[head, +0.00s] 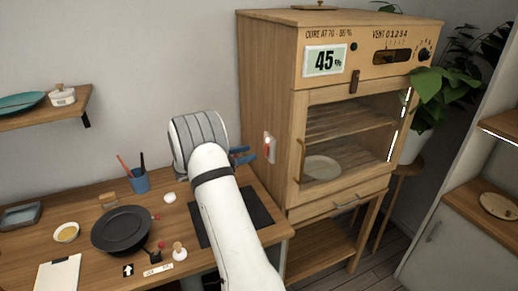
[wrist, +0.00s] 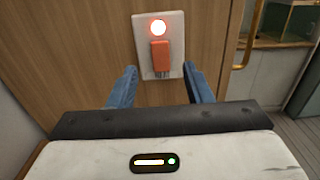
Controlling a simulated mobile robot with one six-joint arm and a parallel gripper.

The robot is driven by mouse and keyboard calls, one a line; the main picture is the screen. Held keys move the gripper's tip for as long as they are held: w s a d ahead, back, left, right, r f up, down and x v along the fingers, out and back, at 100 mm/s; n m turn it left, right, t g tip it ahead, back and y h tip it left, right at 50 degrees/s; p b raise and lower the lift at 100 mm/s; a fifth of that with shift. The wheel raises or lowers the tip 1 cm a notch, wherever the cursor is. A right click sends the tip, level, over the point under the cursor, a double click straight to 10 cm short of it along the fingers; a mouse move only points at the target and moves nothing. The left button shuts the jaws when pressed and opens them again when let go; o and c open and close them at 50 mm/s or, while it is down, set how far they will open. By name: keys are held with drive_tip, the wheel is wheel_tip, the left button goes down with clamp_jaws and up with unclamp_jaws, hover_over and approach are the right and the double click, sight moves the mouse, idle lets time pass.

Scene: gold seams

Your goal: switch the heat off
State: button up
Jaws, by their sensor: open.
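The heat switch is a white plate with a red-orange rocker (wrist: 160,56) and a lit round lamp (wrist: 158,27) with a red rim above it. It is on the wooden side of the cabinet (head: 267,60), and the switch plate also shows in the head view (head: 269,148). My gripper (wrist: 158,78) is open and empty. Its two blue fingers point toward the plate, one on each side of the rocker in the wrist view. I cannot tell whether they touch the panel. In the head view my arm hides most of the gripper, with blue fingers (head: 243,156) showing just left of the switch.
The cabinet has a display reading 45 % (head: 325,60), a vent slider (head: 392,56) and a glass door (head: 350,130) with a plate inside.

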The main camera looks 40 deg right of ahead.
sight(265, 149)
drive_tip(key=p+x, duration=0.1)
drive_tip(key=x, duration=0.4)
drive_tip(key=shift+d, duration=0.1)
